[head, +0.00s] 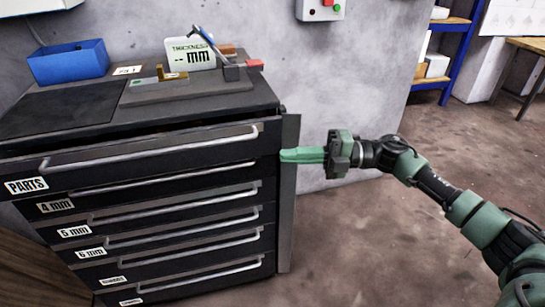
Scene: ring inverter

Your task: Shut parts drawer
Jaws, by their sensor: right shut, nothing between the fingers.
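The parts drawer (225,153) is the top drawer of the dark cabinet, with a white PARTS label (27,186) at its left end and a long grey bar handle (150,150). Its front stands a little out from the drawers below, with a thin dark gap under the cabinet top, so it looks slightly open. My right gripper (284,155) is shut and empty, its green fingers pointing left at the right end of the drawer front. I cannot tell whether the fingertips touch it. My left gripper is not in view.
Several labelled drawers, such as the 4 mm drawer (165,192), sit below and look shut. On the cabinet top (190,110) are a blue bin (68,62) and a thickness gauge (190,53). The floor (370,240) right of the cabinet is clear.

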